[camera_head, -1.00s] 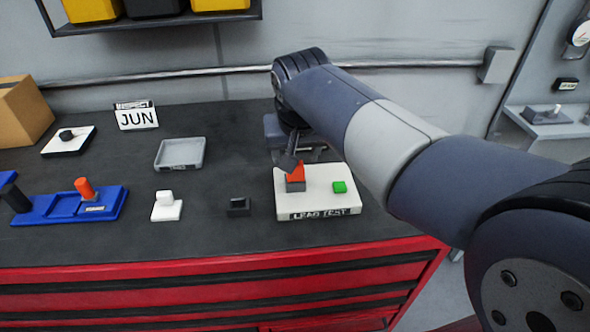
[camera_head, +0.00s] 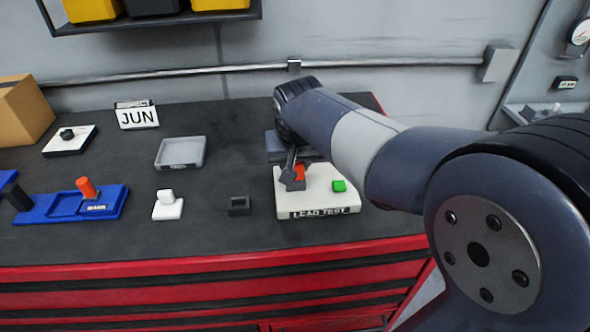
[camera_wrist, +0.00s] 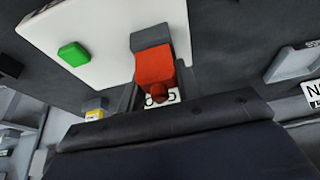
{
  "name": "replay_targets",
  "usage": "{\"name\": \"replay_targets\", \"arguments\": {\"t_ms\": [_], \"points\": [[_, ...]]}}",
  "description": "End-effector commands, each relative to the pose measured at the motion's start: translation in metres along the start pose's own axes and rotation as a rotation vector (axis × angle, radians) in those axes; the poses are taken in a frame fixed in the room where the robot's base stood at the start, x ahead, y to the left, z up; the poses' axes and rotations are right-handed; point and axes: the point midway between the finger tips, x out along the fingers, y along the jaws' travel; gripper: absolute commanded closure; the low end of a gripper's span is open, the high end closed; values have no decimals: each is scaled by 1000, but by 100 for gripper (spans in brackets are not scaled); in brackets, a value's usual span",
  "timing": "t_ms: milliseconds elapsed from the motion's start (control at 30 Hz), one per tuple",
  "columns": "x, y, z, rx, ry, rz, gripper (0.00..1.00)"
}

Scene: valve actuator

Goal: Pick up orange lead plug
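The orange lead plug (camera_head: 299,171) is a red-orange block seated in a grey socket on the white LEAD TEST box (camera_head: 330,200). In the wrist view the plug (camera_wrist: 155,69) is near the middle, with the grey socket behind it. My gripper (camera_head: 293,174) is low over the plug, its dark fingers at the plug's sides. The fingers look apart, and I cannot tell whether they touch it. The gripper body hides part of the wrist view below the plug.
A green button (camera_head: 339,186) sits on the box right of the plug. A small black holder (camera_head: 239,206), a white block (camera_head: 167,206), a grey tray (camera_head: 181,153) and a blue tray (camera_head: 120,203) with an orange peg (camera_head: 87,187) stand to the left.

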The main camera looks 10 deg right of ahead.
Motion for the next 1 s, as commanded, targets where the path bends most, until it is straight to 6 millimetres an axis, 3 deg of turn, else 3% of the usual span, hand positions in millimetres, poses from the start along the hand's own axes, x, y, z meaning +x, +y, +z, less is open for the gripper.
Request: {"name": "replay_targets", "arguments": {"t_ms": [333,567,1000], "points": [[0,0,0,0,1,0,98],[-4,0,-2,0,3,-1,99],[-76,0,-32,1,4,-2,99]]}}
